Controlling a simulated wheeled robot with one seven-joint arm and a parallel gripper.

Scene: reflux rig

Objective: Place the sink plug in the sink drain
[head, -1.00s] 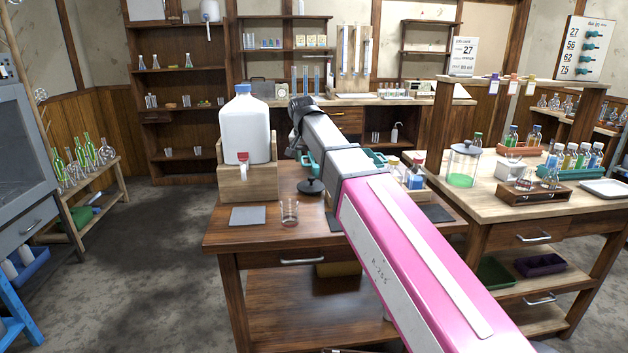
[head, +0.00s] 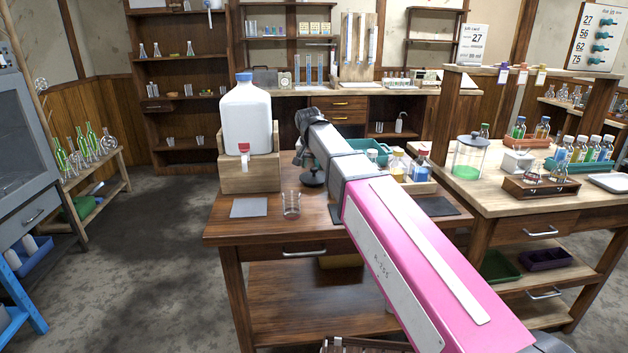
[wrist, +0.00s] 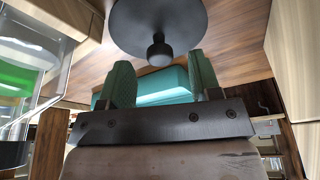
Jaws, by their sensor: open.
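The sink plug, a black disc with a round knob, lies on the wooden worktable (head: 270,232) in the head view (head: 313,181). It is large at the top of the wrist view (wrist: 160,22), with its knob pointing toward my gripper. My gripper (head: 303,162) hangs over the plug, jaws open. In the wrist view the two teal-padded fingers (wrist: 160,75) stand apart, with the knob beyond their tips and nothing held. A teal basin or tray (head: 375,151) sits behind my arm, partly hidden; it also shows between the fingers (wrist: 170,88). I cannot make out a drain.
A white jug with a blue cap (head: 246,120) stands on a wooden stand left of the plug. A small glass beaker (head: 291,204) and a grey mat (head: 249,207) are in front. Bottles in a tray (head: 410,178) stand right of my arm.

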